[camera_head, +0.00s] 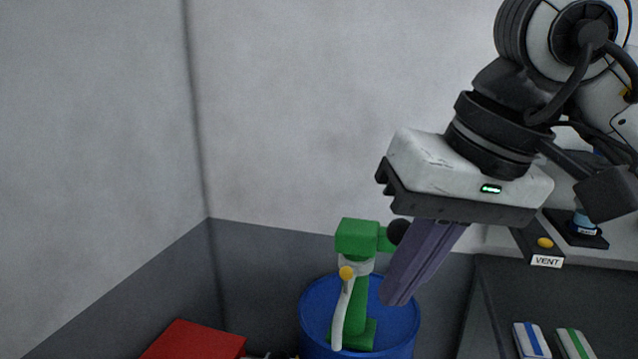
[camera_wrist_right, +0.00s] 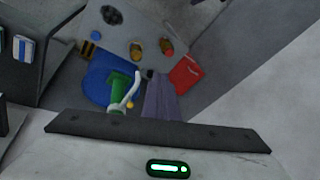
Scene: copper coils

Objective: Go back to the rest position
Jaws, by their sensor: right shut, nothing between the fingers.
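My right gripper (camera_head: 396,290) hangs down from the right in the head view, in front of the blue drum and the green pump. Its purple-grey fingers are together and hold nothing. In the right wrist view the shut fingers (camera_wrist_right: 160,98) show just beside the green pump. My left gripper is in neither view.
A green pump (camera_head: 357,240) with a pale hose stands on a blue drum (camera_head: 312,318). A red box (camera_head: 195,343) is at the lower left. A dark bench with a VENT label (camera_head: 546,261) is at the right. The grey wall area at left is free.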

